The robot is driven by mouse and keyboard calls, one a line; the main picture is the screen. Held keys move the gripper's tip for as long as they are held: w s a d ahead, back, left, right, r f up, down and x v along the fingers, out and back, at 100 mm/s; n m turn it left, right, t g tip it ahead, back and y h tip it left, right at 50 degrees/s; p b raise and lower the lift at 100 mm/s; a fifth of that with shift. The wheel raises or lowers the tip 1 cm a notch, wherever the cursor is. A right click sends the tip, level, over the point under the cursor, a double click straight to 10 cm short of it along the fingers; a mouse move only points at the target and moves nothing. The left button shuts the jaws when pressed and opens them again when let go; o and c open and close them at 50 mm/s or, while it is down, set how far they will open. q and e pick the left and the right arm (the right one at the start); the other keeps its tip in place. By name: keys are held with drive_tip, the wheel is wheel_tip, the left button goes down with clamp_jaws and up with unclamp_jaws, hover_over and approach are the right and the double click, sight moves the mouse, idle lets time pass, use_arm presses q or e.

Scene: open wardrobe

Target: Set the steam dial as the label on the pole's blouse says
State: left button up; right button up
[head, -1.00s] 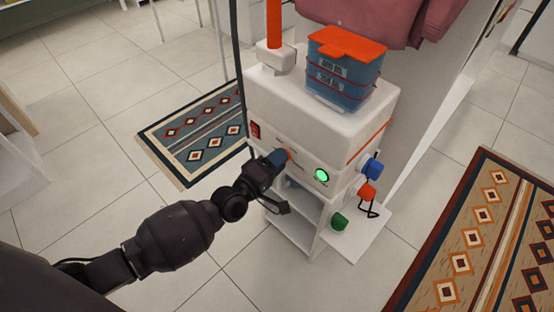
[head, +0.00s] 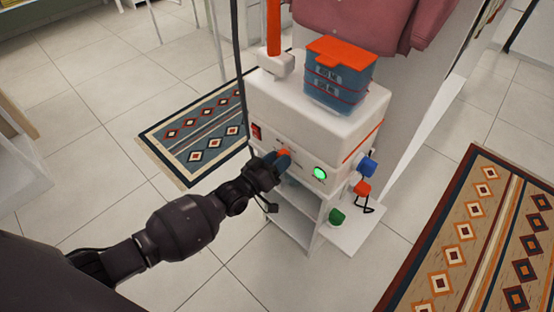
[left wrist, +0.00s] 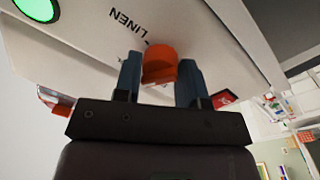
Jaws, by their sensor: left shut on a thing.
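The orange steam dial (head: 284,153) is on the front face of the white steamer (head: 318,128). In the left wrist view the dial (left wrist: 160,64) sits between the two fingers of my left gripper (left wrist: 161,78), which is shut on it. The word LINEN (left wrist: 129,21) is printed on the panel beside the dial, upside down in this view. In the head view my left gripper (head: 280,163) covers part of the dial and panel. A pink blouse (head: 360,20) hangs behind the steamer; no label on it is readable here. My right gripper is not in view.
A green light (head: 320,173) glows right of the dial, and a red switch (head: 256,131) is at the left. A blue tank with an orange lid (head: 340,50) stands on top. Patterned rugs (head: 470,240) lie on the tiles.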

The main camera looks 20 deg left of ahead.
use_arm(q)
drive_tip(key=shift+m, duration=0.6)
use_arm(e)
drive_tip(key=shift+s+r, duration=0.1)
use_arm(q)
drive_tip(key=shift+f, duration=0.1)
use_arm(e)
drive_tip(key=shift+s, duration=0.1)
use_arm(q)
drive_tip(key=o, duration=0.9)
drive_tip(key=p+v, duration=0.2)
drive_tip(key=v, duration=0.8)
drive_tip(key=shift+s+a, duration=0.2)
drive_tip(key=shift+s, duration=0.15)
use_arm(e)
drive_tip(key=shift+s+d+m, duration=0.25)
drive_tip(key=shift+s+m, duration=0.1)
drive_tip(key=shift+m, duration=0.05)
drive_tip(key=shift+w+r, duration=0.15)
